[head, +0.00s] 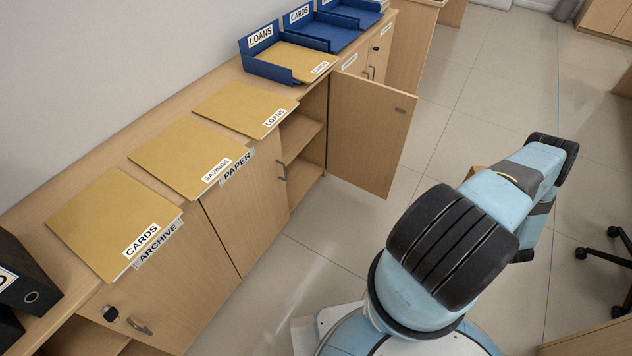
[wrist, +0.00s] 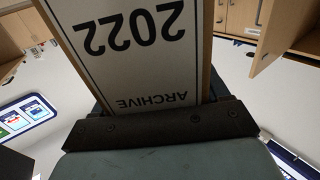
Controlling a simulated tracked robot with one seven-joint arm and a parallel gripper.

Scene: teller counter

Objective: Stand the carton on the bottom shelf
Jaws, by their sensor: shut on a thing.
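The carton (wrist: 140,45) fills the top middle of the wrist view. It has a white label reading "2022" and "ARCHIVE", upside down in the picture, and brown edges. My gripper (wrist: 155,122) is shut on it. In the head view my arm hides the gripper and nearly all of the carton; a small brown patch beside the arm may be part of it. The open cupboard (head: 326,112) shows an inner shelf (head: 298,136) and a lower bottom shelf (head: 304,180), partly hidden by the cupboard front. No carton shows on the visible parts.
The cupboard door (head: 370,132) stands open into the aisle. Folders labelled CARDS (head: 115,220), SAVINGS (head: 188,157) and LOANS (head: 243,108) lie on the counter, with blue trays (head: 270,65) farther back. An office chair (head: 612,252) is at the right. The floor (head: 450,150) beyond the door is clear.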

